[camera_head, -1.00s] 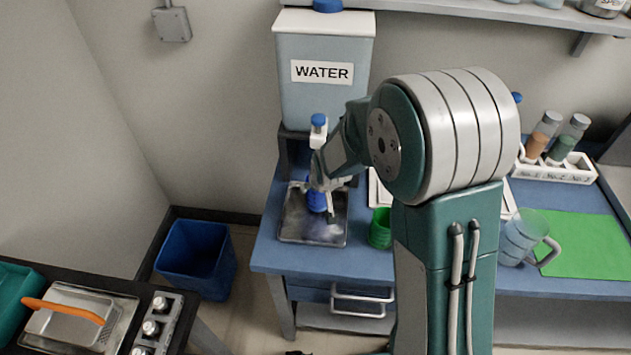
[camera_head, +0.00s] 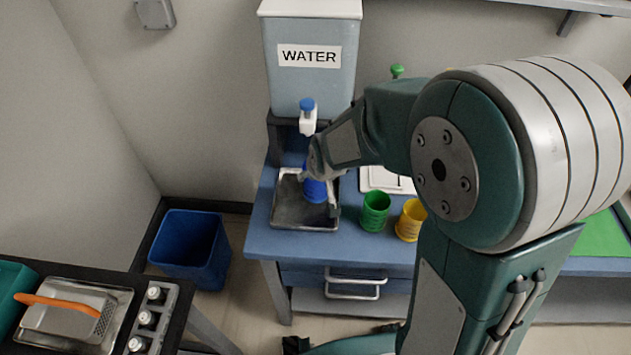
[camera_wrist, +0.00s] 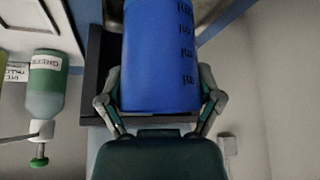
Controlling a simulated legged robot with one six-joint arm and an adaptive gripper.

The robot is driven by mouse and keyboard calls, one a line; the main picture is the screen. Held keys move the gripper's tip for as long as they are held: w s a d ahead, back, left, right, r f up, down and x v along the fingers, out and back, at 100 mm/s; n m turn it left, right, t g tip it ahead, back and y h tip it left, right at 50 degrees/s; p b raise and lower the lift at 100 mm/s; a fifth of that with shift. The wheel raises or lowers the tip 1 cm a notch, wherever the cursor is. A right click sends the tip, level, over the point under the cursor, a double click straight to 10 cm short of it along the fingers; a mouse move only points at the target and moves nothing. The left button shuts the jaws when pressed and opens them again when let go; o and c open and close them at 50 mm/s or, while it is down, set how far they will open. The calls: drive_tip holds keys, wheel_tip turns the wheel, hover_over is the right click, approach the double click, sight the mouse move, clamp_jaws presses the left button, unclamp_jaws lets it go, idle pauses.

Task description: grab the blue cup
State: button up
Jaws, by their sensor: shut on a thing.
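The blue cup (camera_head: 315,190) is at the metal tray below the tap of the water dispenser. It fills the middle of the wrist view (camera_wrist: 160,55), with dark volume marks along its side. My gripper (camera_head: 322,180) is shut on the cup, one finger on each side of it. The cup looks upright in the head view. I cannot tell whether its base touches the tray. My gripper covers part of the cup's upper side.
The water dispenser (camera_head: 310,65) with its blue-knobbed tap (camera_head: 307,115) is above the cup. A green cup (camera_head: 375,211) and a yellow cup (camera_head: 411,219) stand to the right of the metal tray (camera_head: 290,218). A blue bin (camera_head: 190,247) is on the floor at left.

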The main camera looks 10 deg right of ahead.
wheel_tip(320, 180, up, 8)
drive_tip(key=shift+r, duration=0.15)
idle(0.5)
